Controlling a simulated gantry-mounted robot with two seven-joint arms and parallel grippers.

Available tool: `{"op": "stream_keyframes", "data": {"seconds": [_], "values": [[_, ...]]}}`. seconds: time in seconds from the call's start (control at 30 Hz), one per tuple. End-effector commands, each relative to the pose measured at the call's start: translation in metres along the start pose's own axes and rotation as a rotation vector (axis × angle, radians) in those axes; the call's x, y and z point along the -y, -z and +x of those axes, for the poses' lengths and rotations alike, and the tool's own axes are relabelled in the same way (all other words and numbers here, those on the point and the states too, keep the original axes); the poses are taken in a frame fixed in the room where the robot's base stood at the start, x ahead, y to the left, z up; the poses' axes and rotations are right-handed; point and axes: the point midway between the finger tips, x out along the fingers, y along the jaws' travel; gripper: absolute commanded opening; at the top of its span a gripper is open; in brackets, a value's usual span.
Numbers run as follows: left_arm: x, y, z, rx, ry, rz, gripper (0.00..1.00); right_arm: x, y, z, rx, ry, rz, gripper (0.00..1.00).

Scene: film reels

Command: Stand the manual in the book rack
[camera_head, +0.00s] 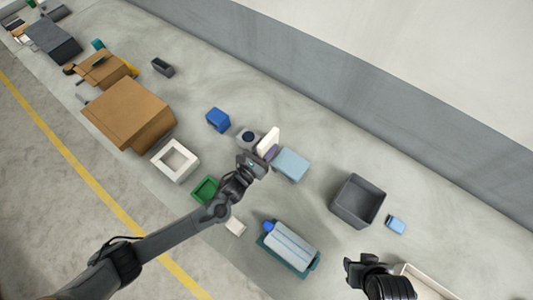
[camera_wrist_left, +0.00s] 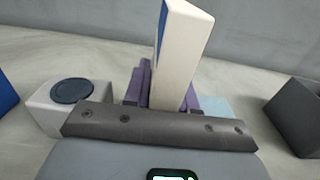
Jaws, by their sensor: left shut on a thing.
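The manual (camera_head: 269,140) looks like a white slab with a blue side and is held upright; it rises in the middle of the left wrist view (camera_wrist_left: 181,55). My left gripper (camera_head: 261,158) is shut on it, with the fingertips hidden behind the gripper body. The purple book rack (camera_head: 271,153) is right at the manual's lower part; purple pieces show on both sides of it in the left wrist view (camera_wrist_left: 137,88). Whether the manual's bottom rests in the rack is hidden. My right gripper (camera_head: 356,272) is at the lower right, away from both; its jaw opening is unclear.
A white block with a dark round top (camera_head: 247,137) stands left of the rack, and a light blue box (camera_head: 291,164) right of it. A grey bin (camera_head: 357,201), blue box (camera_head: 218,119), green tray (camera_head: 205,189) and teal crate (camera_head: 304,270) stand around. Floor beyond the rack is clear.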

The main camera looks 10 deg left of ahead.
Motion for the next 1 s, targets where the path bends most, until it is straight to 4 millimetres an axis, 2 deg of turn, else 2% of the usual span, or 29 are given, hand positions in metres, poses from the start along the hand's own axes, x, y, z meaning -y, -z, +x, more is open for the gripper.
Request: {"op": "stream_keyframes", "data": {"seconds": [0.13, 0.4, 0.9, 0.93, 1.0], "values": [[0.0, 0.01, 0.0, 0.001, 0.0, -0.001, 0.0, -0.001, -0.001, 0.002, 0.0, -0.004, -0.005, 0.43], [0.0, 0.041, 0.001, 0.002, 0.0, -0.001, 0.0, -0.003, -0.003, 0.008, 0.001, -0.01, -0.013, 0.43], [0.0, 0.049, 0.0, 0.002, 0.0, 0.0, 0.0, -0.001, -0.004, 0.012, 0.0, -0.004, -0.005, 0.43], [0.0, 0.048, 0.0, 0.001, 0.0, 0.0, 0.3, -0.001, -0.004, 0.011, 0.0, -0.004, -0.005, 0.43], [0.0, 0.048, 0.0, 0.001, 0.0, 0.0, 0.41, -0.001, -0.003, 0.011, 0.0, -0.003, -0.003, 0.43]]}}
